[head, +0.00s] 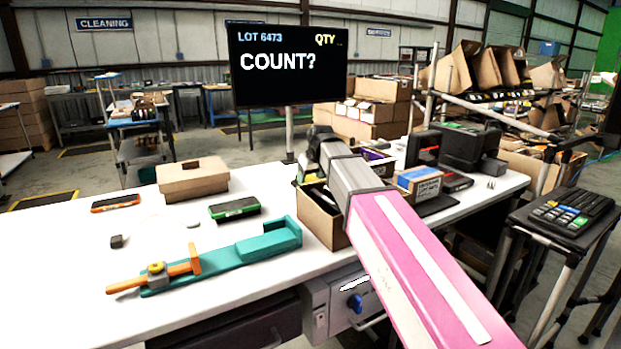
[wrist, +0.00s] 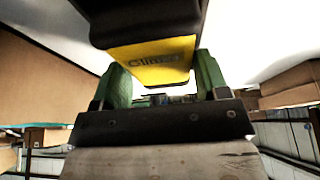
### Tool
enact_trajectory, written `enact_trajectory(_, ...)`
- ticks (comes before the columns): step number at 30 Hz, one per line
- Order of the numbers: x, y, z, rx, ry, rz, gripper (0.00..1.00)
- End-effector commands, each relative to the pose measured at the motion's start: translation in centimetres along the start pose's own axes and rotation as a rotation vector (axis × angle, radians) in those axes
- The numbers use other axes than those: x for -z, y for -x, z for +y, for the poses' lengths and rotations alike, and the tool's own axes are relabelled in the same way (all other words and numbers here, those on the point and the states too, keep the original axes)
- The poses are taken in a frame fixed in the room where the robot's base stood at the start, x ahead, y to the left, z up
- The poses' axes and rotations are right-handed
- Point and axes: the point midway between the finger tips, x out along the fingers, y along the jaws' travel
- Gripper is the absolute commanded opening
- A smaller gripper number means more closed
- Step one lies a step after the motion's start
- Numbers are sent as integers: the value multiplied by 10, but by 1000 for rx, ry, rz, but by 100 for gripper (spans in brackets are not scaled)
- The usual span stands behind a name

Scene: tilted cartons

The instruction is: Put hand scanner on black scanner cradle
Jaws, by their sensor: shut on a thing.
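My gripper's green fingers are closed on a black and yellow thing (wrist: 150,55) in the wrist view, with dark lettering on its yellow face; it looks like the hand scanner. My gripper (wrist: 160,80) has it between both fingers. In the head view the gripper end is mostly hidden behind my pink and grey arm, above the open carton; a bit of yellow shows there. I cannot make out the black scanner cradle for certain. A low, flat black piece (head: 436,206) lies on the right part of the table, beside a blue and brown box.
An open carton (head: 318,222) stands under my arm. The blue and brown box (head: 418,182), a black device with a red display (head: 423,148) and a black printer (head: 470,148) crowd the right side. A teal fixture (head: 220,262) and closed carton (head: 192,181) stand left.

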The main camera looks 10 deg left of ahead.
Motion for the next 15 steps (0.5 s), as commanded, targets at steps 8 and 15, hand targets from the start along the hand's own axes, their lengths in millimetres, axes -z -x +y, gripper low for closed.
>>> enact_trajectory(8, -1, -2, 0, 0, 0, 0, 93)
enact_trajectory(15, 0, -1, 0, 0, 0, 0, 93)
